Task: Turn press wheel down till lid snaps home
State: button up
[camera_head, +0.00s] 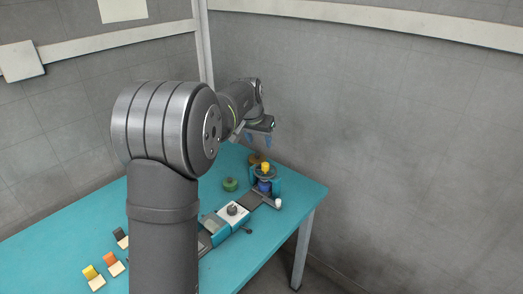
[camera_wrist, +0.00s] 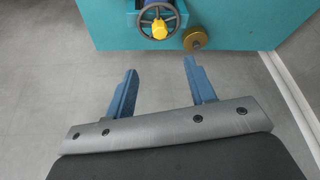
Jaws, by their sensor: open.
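The press stands near the far right corner of the teal table. Its dark spoked wheel (camera_wrist: 144,14) has a yellow knob (camera_wrist: 160,29); the knob also shows in the head view (camera_head: 265,167). A blue round part (camera_head: 264,186) sits below the wheel, inside the teal frame (camera_head: 277,184). I cannot tell the lid apart or how it sits. My gripper (camera_wrist: 160,64) is open and empty, its two blue fingers apart from the wheel. In the head view my gripper (camera_head: 258,142) hangs above and behind the press.
A brass disc (camera_wrist: 196,39) is beside the wheel. A green round piece (camera_head: 230,184) lies left of the press. A teal and white fixture (camera_head: 233,211) is nearer. Orange, yellow and dark blocks (camera_head: 109,258) stand at the front left. Walls are behind the table.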

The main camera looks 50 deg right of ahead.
aim_at(265, 164)
jog(key=shift+v, duration=1.4)
jog(key=shift+f, duration=0.15)
jog(key=x, duration=1.7)
jog(key=shift+f, duration=0.15)
